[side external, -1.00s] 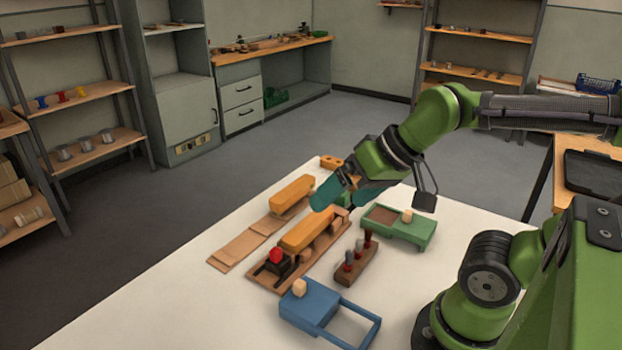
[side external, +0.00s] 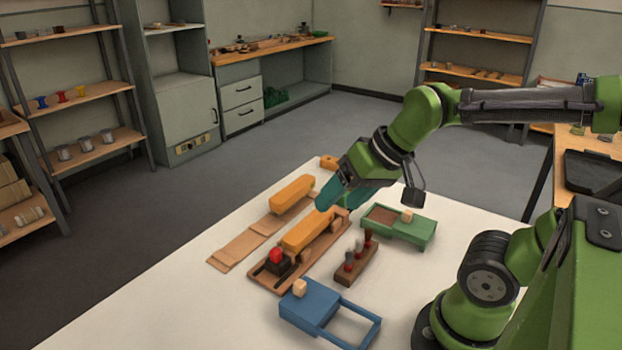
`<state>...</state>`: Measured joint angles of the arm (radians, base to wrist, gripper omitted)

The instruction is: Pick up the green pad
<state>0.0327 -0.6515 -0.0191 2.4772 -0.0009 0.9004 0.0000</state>
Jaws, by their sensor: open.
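A green block-like piece (side external: 419,236) with a brown recess and a small wooden knob sits on the white table. It is the only green item I see on the table, and I cannot tell if it is the green pad. My gripper (side external: 338,204) has teal fingers and points down and to the left. It is left of the green piece and shows over the far end of an orange block (side external: 307,236) on a wooden board. It looks empty. The fingers hide part of the table behind them, and the gap between them is hard to make out.
A blue frame (side external: 307,310) with a wooden knob stands at the front. A brown rack (side external: 355,265) with upright red-handled pieces is between it and the green piece. Another orange block (side external: 292,194) lies at the back left. The table's left front is clear.

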